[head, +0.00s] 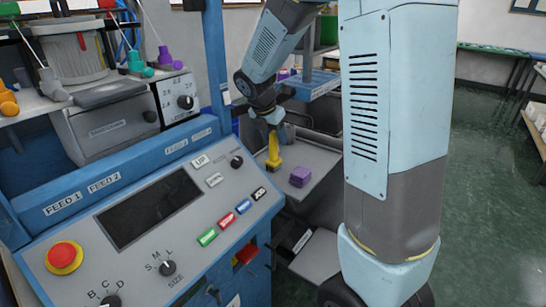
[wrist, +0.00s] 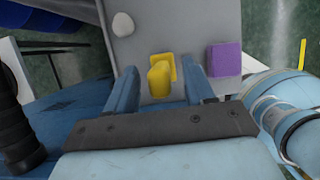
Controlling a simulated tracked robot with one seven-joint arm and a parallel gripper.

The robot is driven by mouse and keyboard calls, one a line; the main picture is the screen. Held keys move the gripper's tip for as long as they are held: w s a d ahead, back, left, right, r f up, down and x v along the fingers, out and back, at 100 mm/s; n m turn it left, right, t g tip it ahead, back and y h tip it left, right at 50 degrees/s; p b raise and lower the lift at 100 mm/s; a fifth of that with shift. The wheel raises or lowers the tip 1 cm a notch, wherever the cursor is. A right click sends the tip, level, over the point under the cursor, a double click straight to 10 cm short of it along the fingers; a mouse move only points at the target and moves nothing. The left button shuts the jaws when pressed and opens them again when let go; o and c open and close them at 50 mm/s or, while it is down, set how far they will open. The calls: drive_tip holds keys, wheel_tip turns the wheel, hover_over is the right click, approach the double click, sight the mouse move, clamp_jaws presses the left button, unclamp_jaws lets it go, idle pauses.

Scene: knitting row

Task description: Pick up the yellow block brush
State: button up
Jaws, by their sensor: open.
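The yellow block brush (head: 273,151) stands upright on a small grey shelf (head: 318,158) in the head view, its wider base on the surface. My gripper (head: 274,120) is right above it, pointing down, with its fingertips at about the top of the handle. In the wrist view the yellow block brush (wrist: 160,75) appears between the two blue fingers of my open gripper (wrist: 162,78). The fingers show gaps on both sides of it. I cannot tell how deep the handle sits between them.
A purple block (head: 300,176) sits on the same shelf, just right of the brush; it also shows in the wrist view (wrist: 224,60), beside the right finger. A white rounded thing (wrist: 122,24) lies near the shelf's far left. The blue machine's control panel (head: 150,222) stands at left.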

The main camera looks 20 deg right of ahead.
clamp_jaws()
idle(0.4)
